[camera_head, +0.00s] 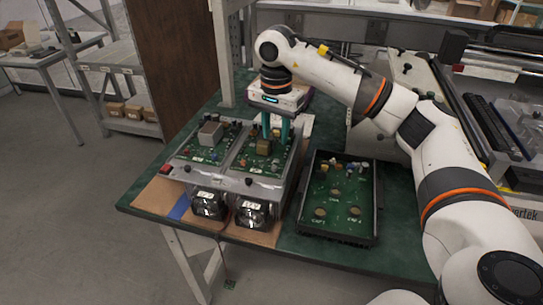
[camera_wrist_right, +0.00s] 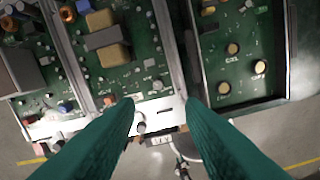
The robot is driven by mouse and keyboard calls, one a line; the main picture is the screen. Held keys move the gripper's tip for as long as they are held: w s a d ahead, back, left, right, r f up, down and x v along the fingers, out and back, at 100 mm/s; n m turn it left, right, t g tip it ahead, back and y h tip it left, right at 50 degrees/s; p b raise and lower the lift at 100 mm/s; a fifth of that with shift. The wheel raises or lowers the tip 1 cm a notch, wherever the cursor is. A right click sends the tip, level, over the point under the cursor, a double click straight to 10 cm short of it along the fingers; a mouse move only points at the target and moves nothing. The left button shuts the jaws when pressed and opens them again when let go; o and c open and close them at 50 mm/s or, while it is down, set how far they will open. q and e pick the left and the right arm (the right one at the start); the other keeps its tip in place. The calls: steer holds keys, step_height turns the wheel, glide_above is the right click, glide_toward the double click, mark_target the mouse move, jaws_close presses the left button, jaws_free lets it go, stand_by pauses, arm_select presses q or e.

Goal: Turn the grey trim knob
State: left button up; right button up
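My right gripper (camera_head: 275,128) is above the right-hand green circuit board (camera_head: 262,157). In the right wrist view, its two teal fingers (camera_wrist_right: 161,102) are apart with nothing held between them. A small round grey part (camera_wrist_right: 158,86) shows on the board between and just beyond the fingertips; it may be the trim knob, but I cannot be sure. The fingers appear apart from it, and their height above the board is hard to judge. In the head view the fingers hide part of the board. My left gripper is not in view.
A second board with a grey block (camera_head: 210,133) lies to the left. Black fans (camera_head: 209,205) are at the housings' front. A dark tray (camera_head: 307,228) with gold discs is to the right. A tan block (camera_wrist_right: 115,55) stands near the fingers.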

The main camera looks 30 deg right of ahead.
mark_target(274, 166)
steer(key=f, duration=0.9)
steer(key=shift+w+f, duration=0.2)
steer(key=shift+f, duration=0.15)
steer(key=shift+c, duration=0.4)
jaws_close()
